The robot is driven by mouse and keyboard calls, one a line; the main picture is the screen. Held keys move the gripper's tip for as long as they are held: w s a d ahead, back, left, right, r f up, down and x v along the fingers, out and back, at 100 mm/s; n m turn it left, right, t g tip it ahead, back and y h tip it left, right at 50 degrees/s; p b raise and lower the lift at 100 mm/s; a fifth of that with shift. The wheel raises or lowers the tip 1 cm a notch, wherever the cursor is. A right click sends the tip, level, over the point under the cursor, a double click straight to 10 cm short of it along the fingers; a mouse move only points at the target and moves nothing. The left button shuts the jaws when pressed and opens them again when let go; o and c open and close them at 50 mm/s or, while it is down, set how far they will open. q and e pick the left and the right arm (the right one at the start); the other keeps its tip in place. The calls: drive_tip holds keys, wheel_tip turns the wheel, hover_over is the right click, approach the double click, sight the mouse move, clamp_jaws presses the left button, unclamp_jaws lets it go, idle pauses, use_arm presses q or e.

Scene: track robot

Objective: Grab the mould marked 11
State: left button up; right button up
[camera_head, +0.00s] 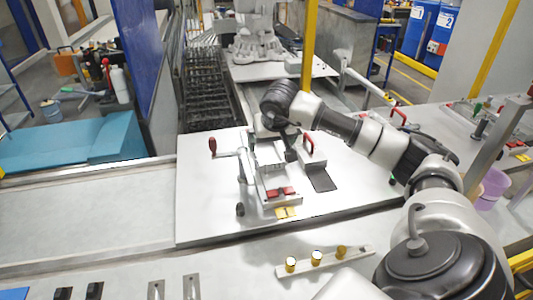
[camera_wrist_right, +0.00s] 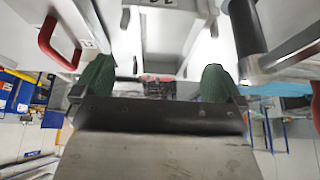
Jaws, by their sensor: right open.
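My right gripper (camera_head: 290,153) is above the white fixture on the white table. In the right wrist view its two green-padded fingers are apart, with nothing held between them (camera_wrist_right: 155,82). A white block with a red handle (camera_head: 312,156) stands just right of the gripper; its red handle (camera_wrist_right: 58,44) shows at the left of the wrist view, outside the fingers. A small tag (camera_wrist_right: 88,44) on that block is too small to read surely. Another light block (camera_wrist_right: 160,30) with a partly cut-off label lies ahead between the fingers. I cannot tell which is marked 11. My left gripper is not in view.
A strip with brass knobs (camera_head: 317,259) lies in front. A dark plate (camera_head: 321,181) lies right of the fixture. The table's left front (camera_head: 205,215) is clear.

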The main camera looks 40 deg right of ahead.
sight(266, 153)
drive_tip(key=p+x, duration=0.1)
drive_tip(key=x, duration=0.2)
drive_tip(key=shift+w+a+f+p, duration=0.15)
drive_tip(key=shift+w+f+p, duration=0.15)
drive_tip(key=shift+w+p, duration=0.1)
drive_tip(key=shift+w+f, duration=0.15)
drive_tip(key=shift+f, duration=0.45)
drive_tip(key=c, duration=1.1)
drive_tip(key=shift+r, duration=0.1)
drive_tip(key=shift+c, duration=1)
drive_tip(key=shift+w+r, duration=0.1)
drive_tip(key=shift+r, duration=0.05)
